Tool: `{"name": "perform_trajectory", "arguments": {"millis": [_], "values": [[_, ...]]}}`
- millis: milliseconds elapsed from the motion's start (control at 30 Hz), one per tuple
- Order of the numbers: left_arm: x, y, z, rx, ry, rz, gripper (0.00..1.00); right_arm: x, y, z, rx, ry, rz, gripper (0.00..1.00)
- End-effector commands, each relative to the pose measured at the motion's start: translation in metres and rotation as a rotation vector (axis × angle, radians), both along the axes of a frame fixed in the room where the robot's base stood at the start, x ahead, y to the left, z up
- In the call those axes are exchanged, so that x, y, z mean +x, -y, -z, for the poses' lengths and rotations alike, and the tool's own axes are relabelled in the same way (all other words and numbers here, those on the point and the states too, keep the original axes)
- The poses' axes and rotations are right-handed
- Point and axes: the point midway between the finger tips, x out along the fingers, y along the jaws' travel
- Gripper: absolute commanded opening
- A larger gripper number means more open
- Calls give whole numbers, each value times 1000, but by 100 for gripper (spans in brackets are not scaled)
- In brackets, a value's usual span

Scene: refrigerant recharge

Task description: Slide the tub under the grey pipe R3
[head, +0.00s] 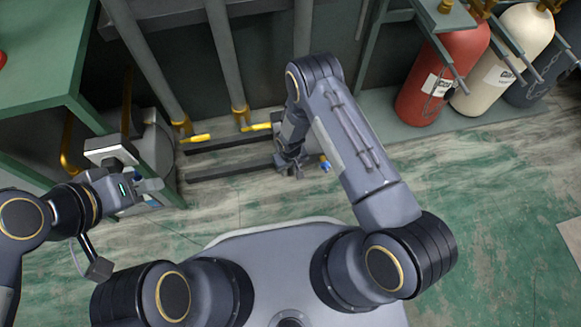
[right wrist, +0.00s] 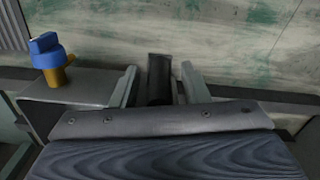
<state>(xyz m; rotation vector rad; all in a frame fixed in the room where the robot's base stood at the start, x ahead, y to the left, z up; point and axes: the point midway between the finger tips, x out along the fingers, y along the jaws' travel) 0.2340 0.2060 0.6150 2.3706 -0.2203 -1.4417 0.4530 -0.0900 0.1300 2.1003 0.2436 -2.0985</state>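No tub can be made out with certainty. Grey pipes (head: 226,55) come down at the back, some ending in yellow-handled valves (head: 257,127); I can read no R3 label. My right gripper (head: 290,168) is low over the floor by the dark rails, partly hidden by its arm. In the right wrist view my right gripper (right wrist: 160,88) has its fingers apart, with a dark upright piece (right wrist: 159,78) between them and gaps at both sides. My left gripper (head: 150,190) is at the left beside a grey cylinder (head: 156,150); its fingertips are unclear.
A blue-and-yellow fitting (right wrist: 48,62) is left of the right fingers; its blue part also shows in the head view (head: 326,164). Red (head: 443,78) and cream (head: 500,62) cylinders stand at the back right. A green bench (head: 45,60) is at the left.

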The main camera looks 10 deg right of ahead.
Motion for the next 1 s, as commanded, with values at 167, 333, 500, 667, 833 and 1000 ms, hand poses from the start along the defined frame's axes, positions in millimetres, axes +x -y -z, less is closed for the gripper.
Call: {"name": "perform_trajectory", "arguments": {"millis": [167, 333, 500, 667, 833, 1000], "values": [[0, 0, -1, 0, 0, 0, 36, 0, 0, -2, 0, 0, 0, 41], [0, 0, -13, 0, 0, 0, 36, 0, 0, -26, 0, 1, 0, 41], [0, 0, -26, 0, 0, 0, 36, 0, 0, -56, 0, 1, 0, 41], [0, 0, -32, 0, 0, 0, 36, 0, 0, -74, 0, -1, -1, 41], [0, 0, -33, 0, 0, 0, 36, 0, 0, -79, 0, 0, 0, 41], [0, 0, -33, 0, 0, 0, 36, 0, 0, -78, 0, 0, 0, 41]]}}
